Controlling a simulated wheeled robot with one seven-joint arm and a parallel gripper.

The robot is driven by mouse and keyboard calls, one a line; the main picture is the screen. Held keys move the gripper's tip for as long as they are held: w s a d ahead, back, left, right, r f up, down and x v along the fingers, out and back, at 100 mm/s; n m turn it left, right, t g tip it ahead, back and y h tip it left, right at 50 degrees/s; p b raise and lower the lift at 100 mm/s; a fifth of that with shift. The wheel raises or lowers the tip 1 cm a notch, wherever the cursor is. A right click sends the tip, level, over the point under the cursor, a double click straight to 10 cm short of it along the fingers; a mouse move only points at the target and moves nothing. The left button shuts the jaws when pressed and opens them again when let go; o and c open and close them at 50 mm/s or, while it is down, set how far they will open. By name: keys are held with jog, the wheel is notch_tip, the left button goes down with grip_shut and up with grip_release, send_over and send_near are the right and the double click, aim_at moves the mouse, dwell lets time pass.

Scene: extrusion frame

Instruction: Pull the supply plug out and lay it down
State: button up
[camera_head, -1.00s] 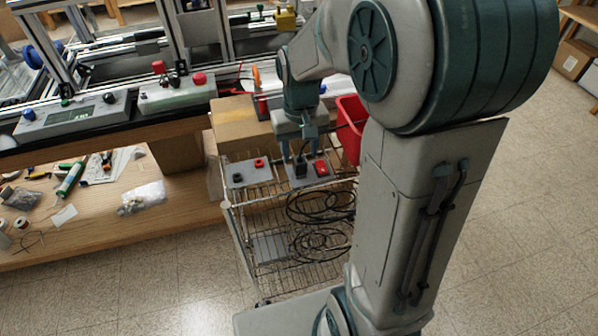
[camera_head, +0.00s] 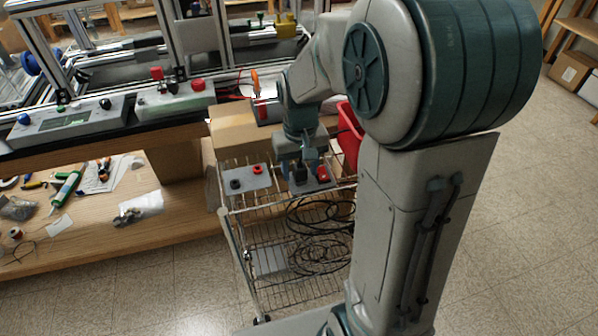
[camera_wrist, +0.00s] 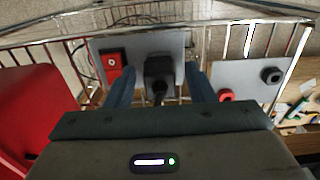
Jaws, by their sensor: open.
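The black supply plug (camera_wrist: 159,72) sits in a grey panel (camera_wrist: 140,45) beside a red rocker switch (camera_wrist: 112,62); its cable runs back toward my gripper. My gripper (camera_wrist: 160,85) is open, with one blue-grey finger on each side of the plug, and I see a gap on both sides. In the head view my gripper (camera_head: 300,162) is low over the panel on the wire cart, and it partly hides the plug. The red switch (camera_head: 322,173) shows just right of it.
A second grey plate (camera_head: 247,180) with a red and a black socket lies to the left on the wire cart (camera_head: 262,208). A red bin (camera_head: 350,135) and a cardboard box (camera_head: 238,130) stand close by. Coiled black cables (camera_head: 320,250) lie on the lower shelf.

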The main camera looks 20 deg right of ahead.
aim_at(300, 166)
dwell(0.5)
grip_shut()
jog(key=shift+r, duration=0.15)
jog(key=shift+r+p, duration=2.4)
jog(key=shift+r, duration=0.45)
